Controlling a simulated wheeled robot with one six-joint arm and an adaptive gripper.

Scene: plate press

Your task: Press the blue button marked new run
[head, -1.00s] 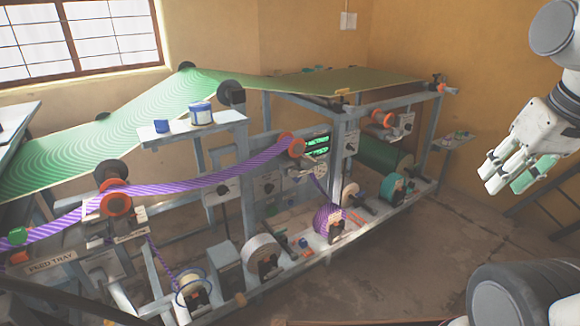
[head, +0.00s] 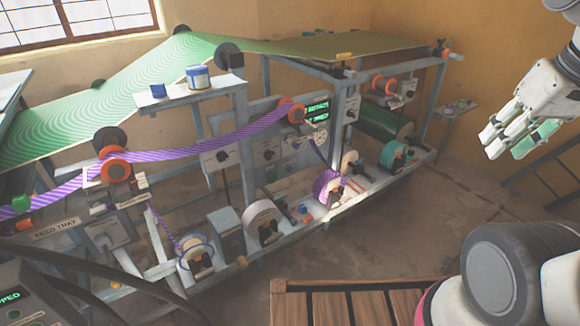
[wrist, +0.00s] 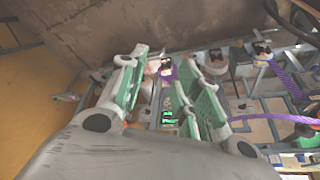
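I cannot make out a blue button marked new run in either view. The plate press (head: 240,200) fills the left and middle of the head view. A dark panel with green lit text (head: 317,112) is set in its frame and also shows in the wrist view (wrist: 168,117). Part of a dark control box (head: 22,290), with lit letters reading "PPED", shows at the lower left edge. My gripper (head: 513,142) is raised at the right, well apart from the press. Its green-padded fingers stand apart with nothing held, as the wrist view (wrist: 168,60) shows.
A purple striped web (head: 205,160) runs across the press over orange rollers. A slatted wooden surface (head: 340,287) is at the bottom. The floor (head: 400,235) right of the press is open.

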